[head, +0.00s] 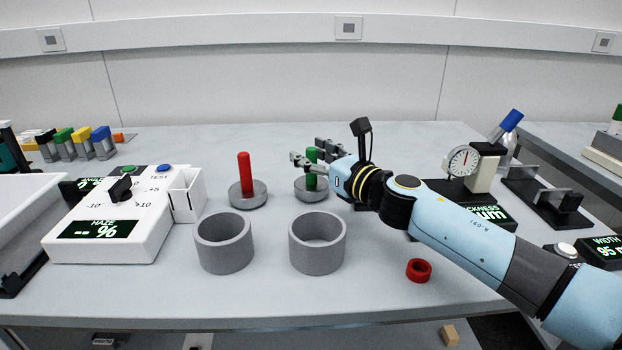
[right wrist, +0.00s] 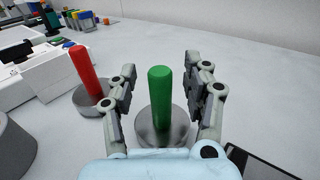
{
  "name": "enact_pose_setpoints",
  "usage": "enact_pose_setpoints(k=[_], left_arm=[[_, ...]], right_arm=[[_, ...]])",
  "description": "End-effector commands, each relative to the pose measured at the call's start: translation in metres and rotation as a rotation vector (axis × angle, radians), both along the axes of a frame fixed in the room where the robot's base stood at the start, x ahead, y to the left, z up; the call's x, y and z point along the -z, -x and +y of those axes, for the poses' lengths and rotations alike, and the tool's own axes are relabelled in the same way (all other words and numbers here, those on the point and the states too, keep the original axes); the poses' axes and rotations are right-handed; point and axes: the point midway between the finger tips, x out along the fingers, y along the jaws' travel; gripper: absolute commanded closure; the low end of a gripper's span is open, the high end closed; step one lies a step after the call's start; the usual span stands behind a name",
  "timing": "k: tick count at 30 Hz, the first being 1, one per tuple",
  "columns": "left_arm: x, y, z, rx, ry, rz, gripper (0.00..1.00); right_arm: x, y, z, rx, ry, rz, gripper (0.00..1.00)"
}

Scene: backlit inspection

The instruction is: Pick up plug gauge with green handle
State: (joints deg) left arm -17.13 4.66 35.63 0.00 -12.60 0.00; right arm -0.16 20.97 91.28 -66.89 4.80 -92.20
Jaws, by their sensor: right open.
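The plug gauge with green handle (head: 312,183) stands upright on the table, a green rod on a round metal base. In the right wrist view its green handle (right wrist: 159,105) is between the open fingers of my right gripper (right wrist: 163,95). I see a gap on both sides of the handle. In the head view my right gripper (head: 318,152) reaches in from the right and partly covers the handle. The left gripper is not seen.
A plug gauge with red handle (head: 246,180) stands to the left. Two grey rings (head: 223,244) (head: 316,245) are in front. A haze meter (head: 110,225) is at left, a red ring (head: 419,270) at front right, and a dial gauge (head: 470,165) behind my right arm.

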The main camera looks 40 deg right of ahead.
Motion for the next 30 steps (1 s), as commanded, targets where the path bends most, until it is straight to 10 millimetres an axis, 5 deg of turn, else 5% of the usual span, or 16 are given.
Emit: enact_pose_setpoints(k=[8,20,30], left_arm=[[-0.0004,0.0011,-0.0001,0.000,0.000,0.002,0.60],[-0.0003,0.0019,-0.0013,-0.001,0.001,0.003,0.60],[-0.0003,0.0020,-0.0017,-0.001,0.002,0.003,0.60]], right_arm=[[0.0010,-0.0054,0.0007,0.000,-0.001,0.001,0.50],[0.0007,-0.0052,0.0006,0.000,-0.001,0.001,1.00],[0.0006,-0.0051,0.0006,0.000,-0.001,0.001,1.00]])
